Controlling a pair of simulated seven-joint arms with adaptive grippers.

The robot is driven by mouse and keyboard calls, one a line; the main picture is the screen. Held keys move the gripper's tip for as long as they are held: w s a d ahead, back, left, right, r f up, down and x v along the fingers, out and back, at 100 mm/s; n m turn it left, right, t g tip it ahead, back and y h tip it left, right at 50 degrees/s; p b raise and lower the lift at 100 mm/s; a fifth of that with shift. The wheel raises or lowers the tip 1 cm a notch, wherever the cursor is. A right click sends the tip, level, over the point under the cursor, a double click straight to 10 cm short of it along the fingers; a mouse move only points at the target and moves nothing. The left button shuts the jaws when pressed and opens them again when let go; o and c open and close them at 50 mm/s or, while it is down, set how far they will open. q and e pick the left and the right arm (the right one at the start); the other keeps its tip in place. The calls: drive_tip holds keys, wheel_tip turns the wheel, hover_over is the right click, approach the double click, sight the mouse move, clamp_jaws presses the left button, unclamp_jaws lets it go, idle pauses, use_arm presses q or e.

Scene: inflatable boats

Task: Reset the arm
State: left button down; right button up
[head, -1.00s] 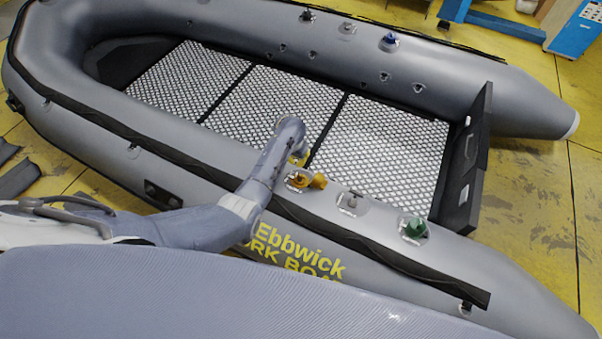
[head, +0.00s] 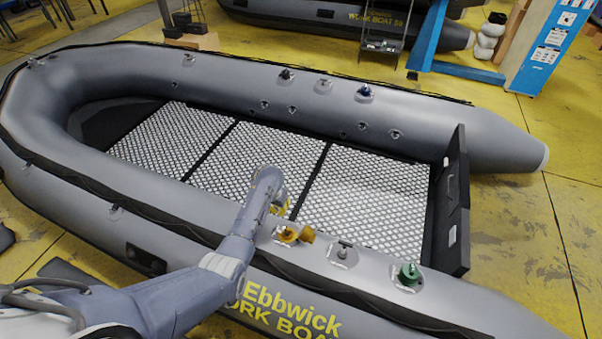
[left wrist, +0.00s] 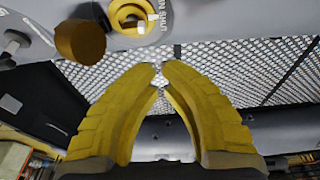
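My left arm comes in from the lower left over the near tube of the grey inflatable boat (head: 420,295). My left gripper (head: 284,204) is partly hidden behind its own wrist, just inboard of the tube. In the left wrist view its two yellow fingers (left wrist: 158,70) are a little apart at the tips, with nothing between them. A valve with a yellow ring (head: 286,235) and its orange cap (head: 308,233) sit on the tube beside the gripper. In the left wrist view the yellow valve (left wrist: 128,14) and cap (left wrist: 80,42) lie beyond the fingertips. My right gripper is out of view.
A grey fitting (head: 343,251) and a green valve (head: 408,275) stand further right on the near tube. A blue valve (head: 364,92) is on the far tube. The mesh floor (head: 350,205) is clear. A black transom (head: 455,205) closes the right end. A blue stand (head: 545,45) is behind.

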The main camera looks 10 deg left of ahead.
use_arm(q)
drive_tip(key=s+a+m+t+y, duration=0.1)
drive_tip(key=s+a+y, duration=0.15)
drive_tip(key=s, duration=0.65)
drive_tip(key=s+a+m+t+y, duration=0.15)
drive_tip(key=s+a, duration=0.25)
drive_tip(key=s, duration=0.4)
drive_tip(key=s+a+r+m+t+y, duration=0.1)
drive_tip(key=s+a+r+m+t, duration=0.2)
drive_tip(key=s+r, duration=1.55)
drive_tip(key=s+d+f+g+h, duration=0.1)
drive_tip(key=s+d+f, duration=0.1)
drive_tip(key=f, duration=0.9)
drive_tip(key=s+d+f+g+h, duration=0.1)
drive_tip(key=d+f, duration=0.1)
drive_tip(key=f, duration=1)
drive_tip(key=s+d+f+g+h, duration=0.1)
drive_tip(key=s+d+f, duration=0.1)
drive_tip(key=f, duration=0.9)
drive_tip(key=s+f+n+g+h, duration=0.1)
drive_tip(key=s+f+n+g, duration=0.2)
drive_tip(key=s+f, duration=1.6)
drive_tip(key=shift+s+f+n+h, duration=0.3)
drive_tip(key=shift+s+f+n, duration=0.05)
drive_tip(key=shift+s, duration=0.8)
